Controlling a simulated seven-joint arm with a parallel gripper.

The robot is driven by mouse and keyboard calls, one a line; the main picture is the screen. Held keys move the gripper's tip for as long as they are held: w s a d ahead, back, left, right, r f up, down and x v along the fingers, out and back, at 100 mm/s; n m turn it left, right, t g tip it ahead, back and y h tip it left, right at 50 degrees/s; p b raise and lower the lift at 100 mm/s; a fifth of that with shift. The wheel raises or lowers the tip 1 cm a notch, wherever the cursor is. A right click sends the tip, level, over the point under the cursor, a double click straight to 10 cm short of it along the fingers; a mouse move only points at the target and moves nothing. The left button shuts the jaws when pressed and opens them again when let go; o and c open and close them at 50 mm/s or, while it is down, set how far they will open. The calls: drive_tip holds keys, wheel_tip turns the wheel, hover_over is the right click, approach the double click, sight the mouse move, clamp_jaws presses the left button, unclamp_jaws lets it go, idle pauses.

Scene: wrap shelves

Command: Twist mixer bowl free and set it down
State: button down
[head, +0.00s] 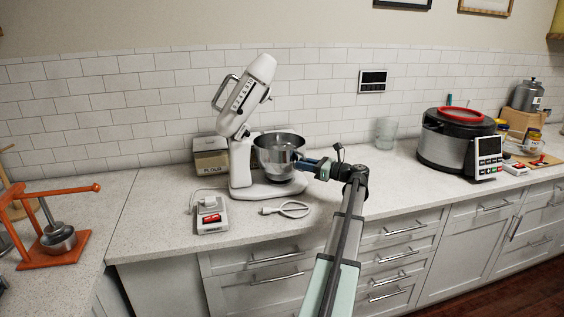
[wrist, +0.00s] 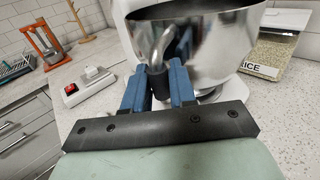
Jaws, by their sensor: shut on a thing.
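A white stand mixer (head: 241,155) stands on the counter with its head tilted up and back. The shiny steel mixer bowl (head: 277,158) is at the mixer's base, upright, in front of the column; whether it is locked there I cannot tell. The bowl (wrist: 205,45) fills the top of the wrist view. My gripper (head: 309,165) reaches in from the right of the bowl. In the wrist view its blue fingers (wrist: 159,82) are shut on the bowl's curved handle (wrist: 160,45).
A small device with a red switch (head: 211,216) and a looped cable (head: 288,209) lie in front of the mixer. A flour box (head: 210,156) is behind it. A glass (head: 386,133) and a large cooker (head: 448,148) stand right. Counter between glass and cooker is clear.

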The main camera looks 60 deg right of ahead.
drive_tip(key=shift+r, duration=1.7)
drive_tip(key=s+d+r+m+g+h, duration=0.15)
drive_tip(key=s+d+h, duration=0.35)
drive_tip(key=s, duration=0.7)
drive_tip(key=s+d+r+m+h, duration=0.1)
drive_tip(key=s+d+m+h, duration=0.15)
drive_tip(key=s+d, duration=0.7)
drive_tip(key=s+a+f, duration=0.3)
drive_tip(key=f, duration=0.7)
drive_tip(key=shift+f+m, duration=0.15)
drive_tip(key=shift+m, duration=0.15)
drive_tip(key=shift+s+a, duration=0.1)
drive_tip(key=c, duration=0.9)
unclamp_jaws()
